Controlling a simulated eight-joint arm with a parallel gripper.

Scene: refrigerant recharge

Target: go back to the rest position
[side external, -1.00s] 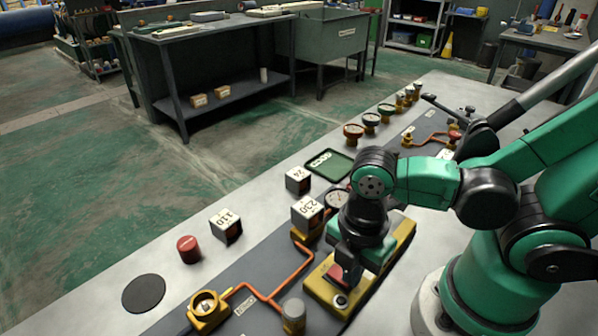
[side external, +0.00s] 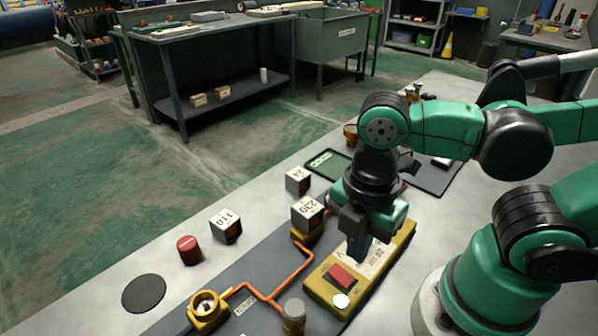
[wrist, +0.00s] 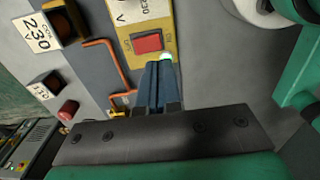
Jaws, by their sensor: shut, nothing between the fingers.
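My gripper (side external: 357,250) is shut and empty. It hangs above the yellow switch box (side external: 322,292), apart from the red rocker switch (side external: 341,275). The round lamp (side external: 341,300) on the box is bright white. In the wrist view the shut fingers (wrist: 161,80) point toward the box, with the red switch (wrist: 147,43) just beyond their tips. The lamp (wrist: 166,57) glows white-green there, partly hidden by the fingers. My wrist and arm hide the far part of the bench in the side view.
A block marked 230 (side external: 307,214) sits left of my gripper. Blocks marked 110 (side external: 226,226) and 24 (side external: 298,180), a red cap (side external: 189,249) and a black disc (side external: 144,293) stand along the bench. A copper pipe (side external: 283,286) runs beside the box. The air above the bench is free.

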